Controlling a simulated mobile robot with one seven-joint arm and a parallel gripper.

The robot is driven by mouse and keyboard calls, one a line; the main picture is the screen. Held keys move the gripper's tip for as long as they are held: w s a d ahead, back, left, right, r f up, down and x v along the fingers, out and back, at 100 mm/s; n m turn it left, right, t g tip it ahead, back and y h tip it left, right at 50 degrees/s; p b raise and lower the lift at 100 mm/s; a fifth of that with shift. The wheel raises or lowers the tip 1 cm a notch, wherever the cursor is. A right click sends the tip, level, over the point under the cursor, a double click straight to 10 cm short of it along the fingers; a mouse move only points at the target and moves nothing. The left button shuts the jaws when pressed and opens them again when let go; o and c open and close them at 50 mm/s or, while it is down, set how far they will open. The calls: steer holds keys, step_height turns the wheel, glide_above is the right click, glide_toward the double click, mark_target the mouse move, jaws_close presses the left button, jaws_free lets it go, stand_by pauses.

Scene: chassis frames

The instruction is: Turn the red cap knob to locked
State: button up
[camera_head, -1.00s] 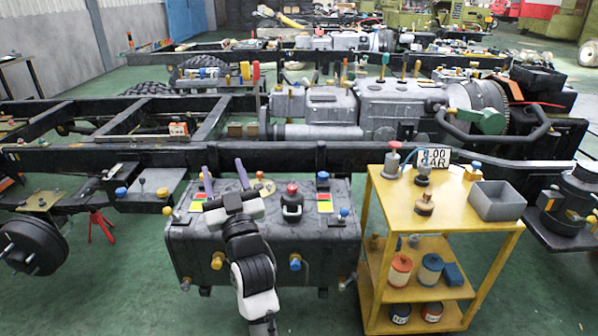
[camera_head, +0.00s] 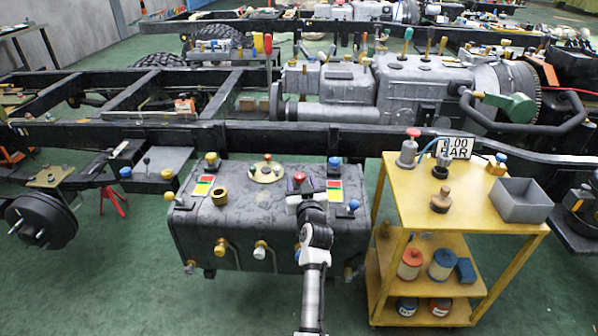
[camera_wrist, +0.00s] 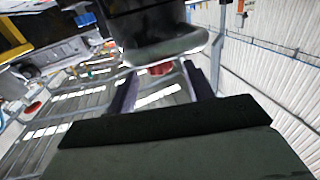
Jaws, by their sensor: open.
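The red cap knob (camera_head: 299,179) stands on top of the dark tank (camera_head: 235,236) in the head view, beside a coloured label (camera_head: 334,189). The fingertips are hard to make out in the head view. In the wrist view my gripper (camera_wrist: 163,88) is open, its two purple fingers apart. A red piece (camera_wrist: 160,69) shows between them, below a blurred dark body with a grey rim (camera_wrist: 165,50). I cannot tell whether a finger touches the knob, or which way the knob is turned.
A brass fitting (camera_head: 220,197), a gold cap (camera_head: 266,171) and a blue knob (camera_head: 334,162) also sit on the tank. A yellow cart (camera_head: 470,218) with a grey bin (camera_head: 522,201) stands close on the right. A black chassis rail (camera_head: 240,135) runs behind. Green floor lies in front.

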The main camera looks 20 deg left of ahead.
mark_target(299, 173)
steer(key=shift+x, duration=2.55)
steer(key=shift+c, duration=0.4)
steer(key=c, duration=0.9)
steer(key=shift+r+p, duration=0.1)
steer(key=shift+p, duration=0.2)
